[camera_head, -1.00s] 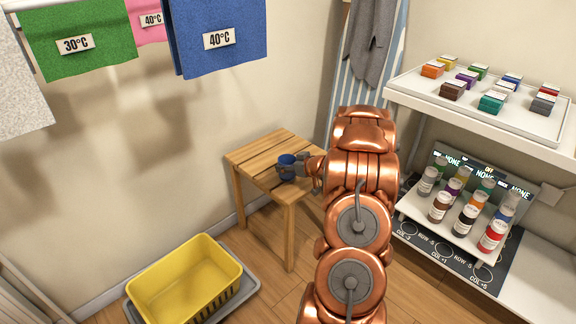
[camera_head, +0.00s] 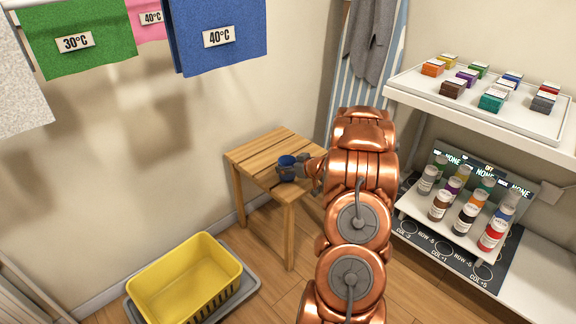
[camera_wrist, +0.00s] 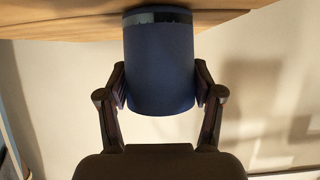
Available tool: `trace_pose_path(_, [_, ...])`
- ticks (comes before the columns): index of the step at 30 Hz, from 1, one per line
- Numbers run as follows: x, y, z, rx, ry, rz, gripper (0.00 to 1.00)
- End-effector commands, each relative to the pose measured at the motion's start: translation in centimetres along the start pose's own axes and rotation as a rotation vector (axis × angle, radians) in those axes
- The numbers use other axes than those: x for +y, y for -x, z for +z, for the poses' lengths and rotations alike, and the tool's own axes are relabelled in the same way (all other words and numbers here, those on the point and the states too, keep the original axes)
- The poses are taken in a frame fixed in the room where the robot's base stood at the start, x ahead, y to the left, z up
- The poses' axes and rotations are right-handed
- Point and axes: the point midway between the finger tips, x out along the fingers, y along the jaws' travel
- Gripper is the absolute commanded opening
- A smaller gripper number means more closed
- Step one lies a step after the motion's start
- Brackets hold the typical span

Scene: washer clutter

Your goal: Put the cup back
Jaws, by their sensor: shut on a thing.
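The blue cup (camera_head: 286,161) is at the wooden stool (camera_head: 262,150), over its top near the right side. My gripper (camera_head: 296,168) reaches in from the right with its fingers around the cup. In the wrist view the dark blue cup (camera_wrist: 160,68) sits between the two fingers of my gripper (camera_wrist: 161,92), which press on its sides. The wooden surface (camera_wrist: 60,22) runs along the top of that view, at the cup's dark-banded end. I cannot tell whether the cup touches the wood.
A yellow basket (camera_head: 185,282) on a grey tray stands on the floor at lower left. A white shelf (camera_head: 530,134) with coloured blocks and a rack of several bottles (camera_head: 465,210) is to the right. Cloths (camera_head: 218,35) hang at upper left. Most of the stool top is clear.

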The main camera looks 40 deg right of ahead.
Motion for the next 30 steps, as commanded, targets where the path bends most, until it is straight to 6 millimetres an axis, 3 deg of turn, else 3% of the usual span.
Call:
trace_pose_path(1, [0.0, 0.0, 0.1, 0.000, 0.000, 0.000, 0.26])
trace_pose_path(2, [0.0, -0.1, 0.1, 0.000, 0.000, 0.000, 0.67])
trace_pose_path(10, [0.0, 0.0, 0.1, 0.000, 0.000, 0.000, 0.95])
trace_pose_path(23, [0.0, 0.5, 0.1, 0.000, 0.000, 0.000, 0.95])
trace_pose_path(30, [0.1, 3.8, 0.1, -0.001, -0.001, 0.003, 0.95])
